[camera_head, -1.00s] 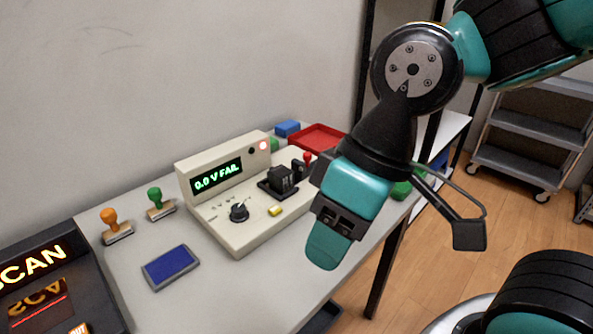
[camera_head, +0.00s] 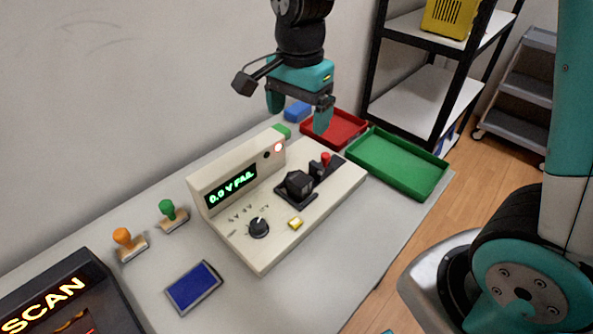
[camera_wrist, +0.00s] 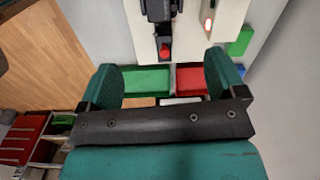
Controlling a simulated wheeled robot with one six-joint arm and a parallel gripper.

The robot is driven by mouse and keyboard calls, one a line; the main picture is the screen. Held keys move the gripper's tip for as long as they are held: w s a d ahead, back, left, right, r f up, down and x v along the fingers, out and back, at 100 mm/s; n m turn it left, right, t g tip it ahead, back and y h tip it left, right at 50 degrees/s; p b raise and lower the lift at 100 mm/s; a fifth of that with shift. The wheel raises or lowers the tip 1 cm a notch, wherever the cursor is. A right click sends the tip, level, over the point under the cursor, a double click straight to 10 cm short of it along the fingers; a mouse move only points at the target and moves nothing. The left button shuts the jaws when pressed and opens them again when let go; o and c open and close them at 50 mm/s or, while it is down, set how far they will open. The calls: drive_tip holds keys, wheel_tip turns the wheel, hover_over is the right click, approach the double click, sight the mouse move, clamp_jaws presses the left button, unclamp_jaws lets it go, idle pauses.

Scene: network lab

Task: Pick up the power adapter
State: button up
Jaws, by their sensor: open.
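The black power adapter (camera_head: 299,184) sits in a dark holder on the sloped top of the beige tester (camera_head: 262,248). The tester's display reads 0.0 V FAIL. My gripper (camera_head: 299,110) is open and empty, pointing down above the back end of the tester, behind and higher than the adapter. In the wrist view the open fingers (camera_wrist: 163,74) are apart with nothing between them in their grip. The adapter (camera_wrist: 158,9) is cut off at the top edge there, beyond the red lever (camera_wrist: 165,50).
A red tray (camera_head: 345,127) and a green tray (camera_head: 396,163) lie behind and right of the tester. A blue ink pad (camera_head: 193,287), an orange stamp (camera_head: 127,243) and a green stamp (camera_head: 171,214) stand left. A black shelf (camera_head: 420,88) is behind the table.

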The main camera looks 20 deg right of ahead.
drive_tip(key=m, duration=0.1)
approach(298, 177)
drive_tip(key=f, duration=0.5)
drive_tip(key=shift+w+f, duration=0.15)
drive_tip(key=shift+w, duration=0.1)
drive_tip(key=shift+s+a+f, duration=0.1)
drive_tip(key=shift+s+f, duration=0.05)
drive_tip(key=shift+f, duration=2.55)
drive_tip(key=c, duration=1.1)
drive_tip(key=shift+r, duration=0.1)
